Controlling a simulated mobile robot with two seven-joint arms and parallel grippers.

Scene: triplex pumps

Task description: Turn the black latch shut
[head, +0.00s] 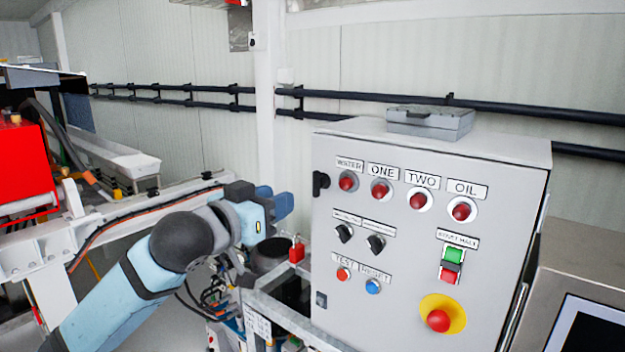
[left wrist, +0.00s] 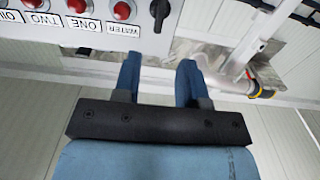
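The black latch (head: 320,182) sits at the upper left edge of the grey control cabinet door (head: 400,240). It also shows at the top of the left wrist view (left wrist: 160,12), beside the WATER label. My left gripper (head: 284,203) is left of the latch and slightly lower in the head view, apart from it. In the left wrist view its two blue fingers (left wrist: 158,75) are spread with nothing between them. The latch lies beyond the fingertips there. My right gripper is not in view.
The door carries red lamps, black knobs, small buttons and a red emergency stop (head: 438,320). A grey box (head: 430,122) lies on the cabinet top. A red padlock-like part (head: 297,252) is below my gripper. Black pipes (head: 400,98) run along the wall behind.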

